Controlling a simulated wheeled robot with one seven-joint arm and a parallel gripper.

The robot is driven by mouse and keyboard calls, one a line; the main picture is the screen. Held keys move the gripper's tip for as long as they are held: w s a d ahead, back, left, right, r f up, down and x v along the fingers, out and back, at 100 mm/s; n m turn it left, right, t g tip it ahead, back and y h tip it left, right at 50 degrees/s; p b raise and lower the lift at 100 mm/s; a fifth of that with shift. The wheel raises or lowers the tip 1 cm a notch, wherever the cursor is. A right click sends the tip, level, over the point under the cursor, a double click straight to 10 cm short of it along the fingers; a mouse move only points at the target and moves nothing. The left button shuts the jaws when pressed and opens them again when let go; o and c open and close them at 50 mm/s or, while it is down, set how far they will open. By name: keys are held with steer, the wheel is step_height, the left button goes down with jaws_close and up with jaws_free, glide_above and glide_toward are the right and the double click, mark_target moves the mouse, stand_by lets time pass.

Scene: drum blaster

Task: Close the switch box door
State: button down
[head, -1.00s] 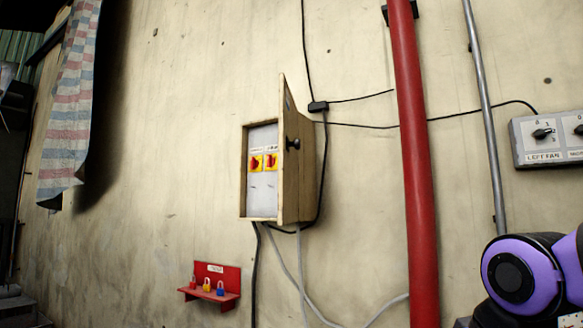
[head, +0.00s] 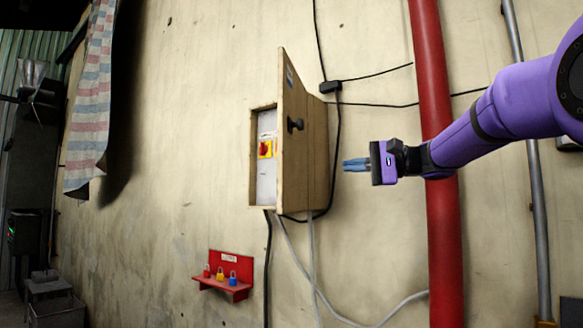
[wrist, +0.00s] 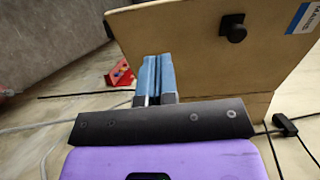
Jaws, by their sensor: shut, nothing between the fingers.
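The tan switch box (head: 262,106) is on the wall in the head view. Its door (head: 306,155) stands open, swung out from the right side, with its outer face and black knob (head: 293,124) toward my gripper. A red and yellow switch (head: 265,149) shows inside; the door hides part of the interior. My gripper (head: 345,164) is shut and empty, right of the door on its outer side, with blue fingers pointing left. In the wrist view, the closed fingers (wrist: 157,77) overlap the lower part of the door (wrist: 195,55); contact cannot be told. The knob (wrist: 232,28) is beyond them.
A red vertical pipe (head: 436,90) stands behind my forearm, with a grey pipe (head: 512,40) farther right. Black and grey cables run along the wall. A red padlock rack (head: 232,265) is below the box. A striped cloth (head: 92,110) hangs at left.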

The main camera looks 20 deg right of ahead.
glide_toward(284, 165)
steer(key=x, duration=0.7)
steer(key=shift+w+f, duration=0.1)
steer(key=shift+w, duration=0.2)
steer(key=shift+a, duration=0.1)
steer(key=shift+a, duration=0.1)
